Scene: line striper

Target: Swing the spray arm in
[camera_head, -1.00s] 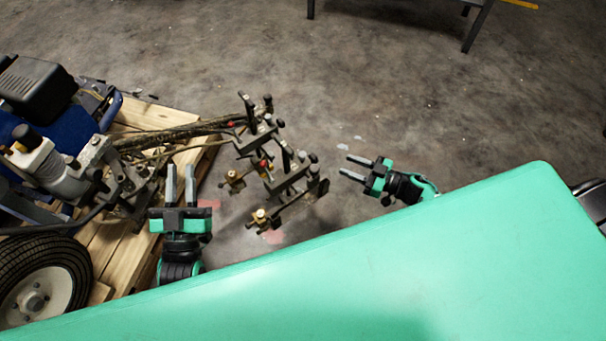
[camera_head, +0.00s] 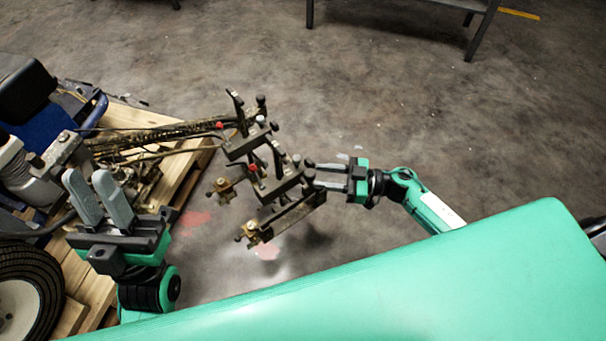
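The spray arm (camera_head: 249,143) is a dark metal assembly with clamps, black knobs, red caps and brass nozzles (camera_head: 222,188). It sticks out to the right from the line striper over the floor. My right gripper (camera_head: 314,176) comes in from the right with its fingers apart. Its fingertips are at the right end of the spray arm's clamps; I cannot tell whether they touch it. My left gripper (camera_head: 86,178) is open and empty, above the pallet at the left, apart from the spray arm. It hides part of the machine.
The line striper, with a blue body (camera_head: 48,152) and a wheel (camera_head: 28,290), stands on a wooden pallet (camera_head: 195,160). A metal-legged table (camera_head: 481,30) stands at the back. The concrete floor between is clear, with red paint spots below the nozzles.

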